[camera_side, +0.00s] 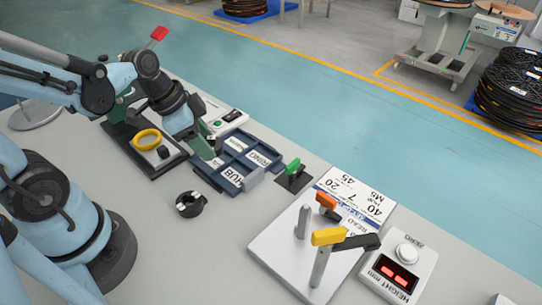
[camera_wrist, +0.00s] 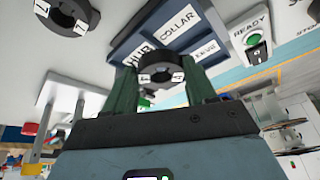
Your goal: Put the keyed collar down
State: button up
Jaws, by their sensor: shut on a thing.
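My gripper (camera_wrist: 160,88) has its two green fingers closed on the sides of a dark ring with a white mark, the keyed collar (camera_wrist: 160,84). In the side view my gripper (camera_side: 208,147) is over the left part of the blue sorting tray (camera_side: 243,187); the collar cannot be made out there. The tray has compartments with white labels. In the wrist view the tray (camera_wrist: 122,48) lies beyond the collar, with the labels COLLAR and HUB readable. Whether the collar touches the tray cannot be told.
Another dark ring (camera_side: 190,204) lies on the bench in front of the tray. A black fixture (camera_side: 165,165) with a yellow ring (camera_side: 147,139) stands left. A green-handled part (camera_side: 293,168), a height gauge stand (camera_side: 290,262) and its readout box (camera_side: 398,275) are right. Bench front is clear.

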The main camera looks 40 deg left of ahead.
aim_at(212, 162)
jog(key=shift+w+a+f, duration=0.3)
jog(key=shift+a+f, duration=0.15)
jog(key=shift+a, duration=0.15)
jog(key=shift+w+a+f, duration=0.25)
jog(key=shift+a+f, duration=0.15)
jog(key=shift+a, duration=0.2)
jog(key=shift+f, duration=1.95)
jog(key=shift+f, duration=0.15)
jog(key=shift+f, duration=0.1)
jog(key=o, duration=1)
jog(key=shift+f, duration=0.1)
jog(key=shift+s+r, duration=0.1)
jog(key=shift+r, duration=0.1)
